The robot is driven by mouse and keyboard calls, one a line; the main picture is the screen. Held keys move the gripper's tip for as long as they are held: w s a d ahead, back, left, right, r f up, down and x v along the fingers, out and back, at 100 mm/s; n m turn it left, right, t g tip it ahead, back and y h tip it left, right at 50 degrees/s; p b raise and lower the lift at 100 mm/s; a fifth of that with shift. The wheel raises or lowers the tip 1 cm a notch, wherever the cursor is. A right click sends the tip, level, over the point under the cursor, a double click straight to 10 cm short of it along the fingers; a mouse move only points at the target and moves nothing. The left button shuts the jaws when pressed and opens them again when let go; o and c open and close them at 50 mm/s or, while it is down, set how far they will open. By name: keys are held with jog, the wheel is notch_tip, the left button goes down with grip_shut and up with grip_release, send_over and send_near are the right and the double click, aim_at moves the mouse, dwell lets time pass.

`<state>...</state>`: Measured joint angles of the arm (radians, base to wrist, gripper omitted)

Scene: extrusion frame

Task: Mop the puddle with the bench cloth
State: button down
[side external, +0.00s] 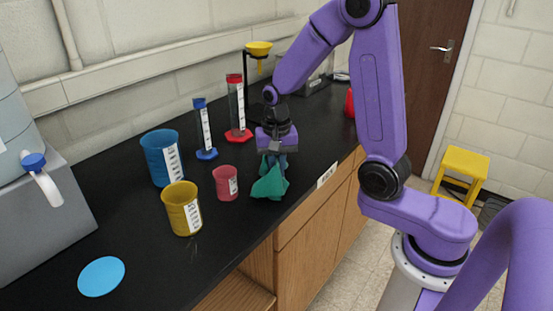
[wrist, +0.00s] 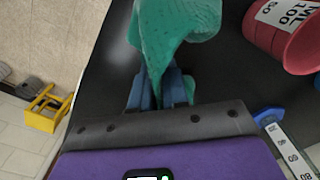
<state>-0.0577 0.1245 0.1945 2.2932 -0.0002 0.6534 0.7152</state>
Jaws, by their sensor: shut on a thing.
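The green bench cloth (side external: 269,184) hangs bunched from my gripper (side external: 274,160), at the front part of the black bench top. My gripper points down and is shut on the cloth. In the wrist view the cloth (wrist: 172,32) droops around the blue fingers (wrist: 160,88) and partly hides them. I cannot tell how much of the cloth touches the bench. A flat, light-blue round patch (side external: 101,277) lies at the near left of the bench. I cannot tell if it is the puddle or a mat. No other clear puddle shows.
A pink beaker (side external: 226,184) stands just left of the cloth, with a yellow beaker (side external: 181,210) and a blue beaker (side external: 160,157) further left. Blue (side external: 204,130) and red (side external: 237,110) cylinders stand behind. The bench's front edge is close to the cloth.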

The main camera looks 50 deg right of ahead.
jog(key=shift+c, duration=1.4)
grip_release()
jog(key=shift+f, duration=0.1)
jog(key=shift+f, duration=1.15)
grip_shut()
